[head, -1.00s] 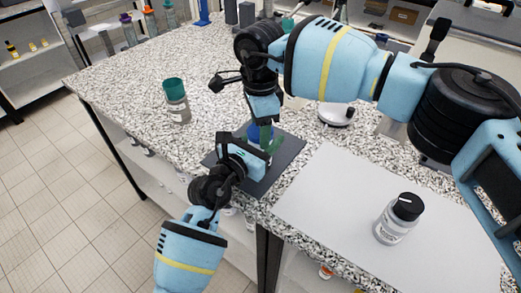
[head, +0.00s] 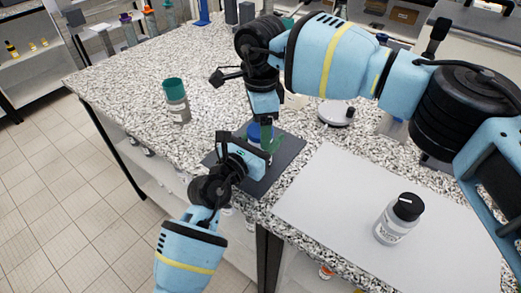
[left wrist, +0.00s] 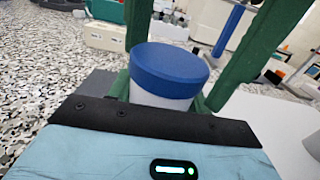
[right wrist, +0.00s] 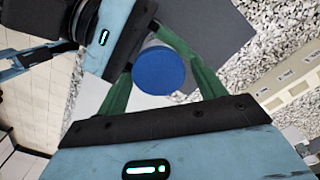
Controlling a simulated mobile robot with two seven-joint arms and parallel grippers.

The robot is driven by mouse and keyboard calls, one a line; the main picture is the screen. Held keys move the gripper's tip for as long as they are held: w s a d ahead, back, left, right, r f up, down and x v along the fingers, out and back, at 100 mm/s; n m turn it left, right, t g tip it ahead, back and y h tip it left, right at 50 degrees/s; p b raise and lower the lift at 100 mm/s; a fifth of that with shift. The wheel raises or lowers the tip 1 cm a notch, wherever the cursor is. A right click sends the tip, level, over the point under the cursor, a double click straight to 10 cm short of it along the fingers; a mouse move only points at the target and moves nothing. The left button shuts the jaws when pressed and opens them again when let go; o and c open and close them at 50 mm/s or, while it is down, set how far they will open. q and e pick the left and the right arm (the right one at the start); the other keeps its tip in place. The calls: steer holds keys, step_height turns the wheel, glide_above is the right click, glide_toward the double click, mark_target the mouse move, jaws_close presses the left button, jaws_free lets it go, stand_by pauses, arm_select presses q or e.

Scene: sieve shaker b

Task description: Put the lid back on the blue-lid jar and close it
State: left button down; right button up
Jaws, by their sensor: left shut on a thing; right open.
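The blue lid (head: 254,132) sits on top of the jar, above the dark mat. In the left wrist view, the blue lid (left wrist: 169,70) covers the top of the white jar body (left wrist: 160,98). I cannot tell whether it is fully tightened. My left gripper (head: 259,151) is shut on the jar from the front left. My right gripper (head: 266,130) points down from above and is open. In the right wrist view, the lid (right wrist: 158,70) lies between its green fingers, with a visible gap at the right finger. The grippers hide most of the jar in the head view.
The dark mat (head: 285,155) lies near the table's front edge. A green-lid jar (head: 176,100) stands left of it. A black-lid jar (head: 396,220) stands on the white board (head: 325,195) at the right. A round white device (head: 336,114) stands behind the mat.

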steer(key=shift+s+a+r, duration=0.15)
steer(key=shift+r, duration=1.8)
steer(key=shift+c, duration=0.4)
steer(key=r+n, duration=0.1)
steer(key=n, duration=0.3)
steer(key=shift+r, duration=0.4)
steer(key=n, duration=0.1)
steer(key=r+n, duration=0.1)
steer(key=n, duration=0.2)
steer(key=shift+r, duration=0.35)
steer(key=shift+f, duration=0.15)
steer(key=shift+f, duration=3.9)
